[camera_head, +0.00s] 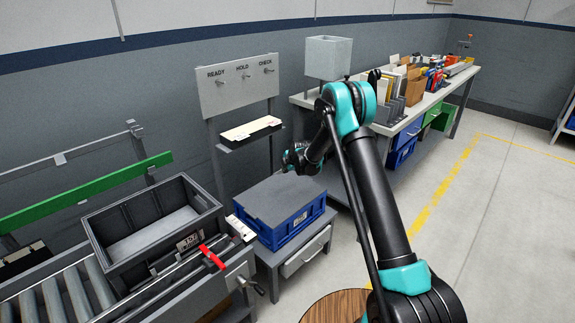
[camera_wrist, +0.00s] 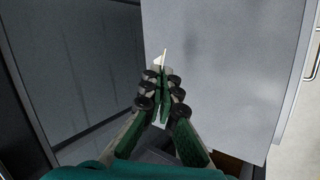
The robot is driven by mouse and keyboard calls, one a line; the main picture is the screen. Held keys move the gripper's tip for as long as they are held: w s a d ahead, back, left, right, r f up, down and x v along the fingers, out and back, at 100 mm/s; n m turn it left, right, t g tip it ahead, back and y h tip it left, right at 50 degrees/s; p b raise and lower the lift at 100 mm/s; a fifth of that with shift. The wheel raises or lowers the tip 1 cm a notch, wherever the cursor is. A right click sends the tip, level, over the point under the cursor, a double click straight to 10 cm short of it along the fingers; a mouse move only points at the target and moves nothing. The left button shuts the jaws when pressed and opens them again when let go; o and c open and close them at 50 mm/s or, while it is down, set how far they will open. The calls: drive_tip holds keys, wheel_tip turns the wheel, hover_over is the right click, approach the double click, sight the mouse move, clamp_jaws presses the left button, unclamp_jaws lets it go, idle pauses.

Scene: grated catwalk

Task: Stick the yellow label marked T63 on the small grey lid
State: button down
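In the head view, a flat grey lid (camera_head: 278,199) covers a blue crate (camera_head: 296,226) on a low grey stand.
A panel (camera_head: 238,80) reading READY, HOLD, CHECK stands behind, with a small shelf (camera_head: 250,131) bearing pale strips. A dark open tote (camera_head: 150,230) sits on the roller conveyor (camera_head: 75,297) at left. A crowded bench (camera_head: 440,92) stands at right. Open floor (camera_head: 490,210) lies right of my arm.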

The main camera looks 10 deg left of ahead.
drive_tip(key=shift+f, duration=4.95)
drive_tip(key=c, duration=1.6)
unclamp_jaws()
drive_tip(key=shift+c, duration=0.2)
drive_tip(key=v, duration=0.8)
wheel_tip(320, 180, up, 6)
